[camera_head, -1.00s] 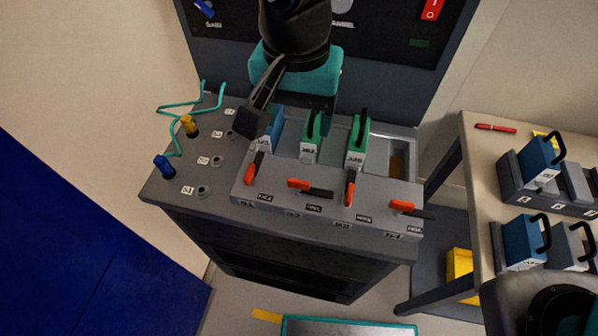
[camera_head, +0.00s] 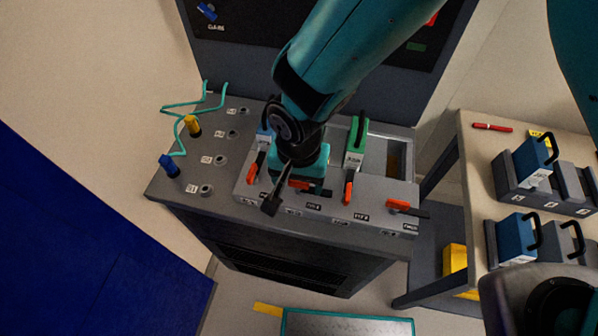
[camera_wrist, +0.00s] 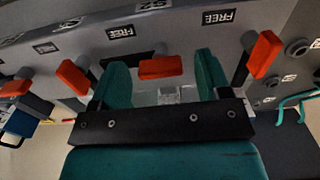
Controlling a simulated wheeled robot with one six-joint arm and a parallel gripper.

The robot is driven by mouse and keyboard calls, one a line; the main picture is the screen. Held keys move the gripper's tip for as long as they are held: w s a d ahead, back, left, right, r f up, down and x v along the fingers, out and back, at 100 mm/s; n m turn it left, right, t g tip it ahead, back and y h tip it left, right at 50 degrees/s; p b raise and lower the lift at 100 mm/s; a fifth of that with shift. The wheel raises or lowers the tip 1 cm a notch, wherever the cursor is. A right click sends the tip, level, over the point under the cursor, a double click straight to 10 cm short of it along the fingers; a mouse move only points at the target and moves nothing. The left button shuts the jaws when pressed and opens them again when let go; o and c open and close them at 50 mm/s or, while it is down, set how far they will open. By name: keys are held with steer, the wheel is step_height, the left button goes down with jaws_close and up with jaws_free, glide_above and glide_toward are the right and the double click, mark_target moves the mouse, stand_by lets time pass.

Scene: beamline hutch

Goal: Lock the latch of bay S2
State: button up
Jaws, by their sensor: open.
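The bay S2 latch has a red-orange handle (camera_head: 298,185) lying crosswise on the grey front of the bay unit (camera_head: 375,218), partly hidden by my gripper in the head view. In the wrist view this red handle (camera_wrist: 160,67) shows between the two teal fingers. My gripper (camera_wrist: 161,80) is open, with one finger to each side of the handle; I cannot tell whether either touches it. In the head view my gripper (camera_head: 297,195) is over the front of S2. A FREE label (camera_wrist: 120,32) shows beyond the handle. The module in S2 is hidden behind my arm.
Neighbouring latch handles stand close on both sides: S1 (camera_head: 256,166) and S3 (camera_head: 348,190), with S4 (camera_head: 398,206) farther right. A green module (camera_head: 356,145) sits behind S3. Blue and yellow plugs with a teal cable (camera_head: 180,140) are at left. A side table (camera_head: 480,150) holds blue modules.

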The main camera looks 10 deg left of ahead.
steer(key=c, duration=0.9)
steer(key=shift+n, duration=0.4)
steer(key=n, duration=0.4)
steer(key=shift+b, duration=0.35)
steer(key=n, duration=0.4)
steer(key=n+b, duration=0.1)
steer(key=n, duration=0.3)
steer(key=shift+n, duration=2.2)
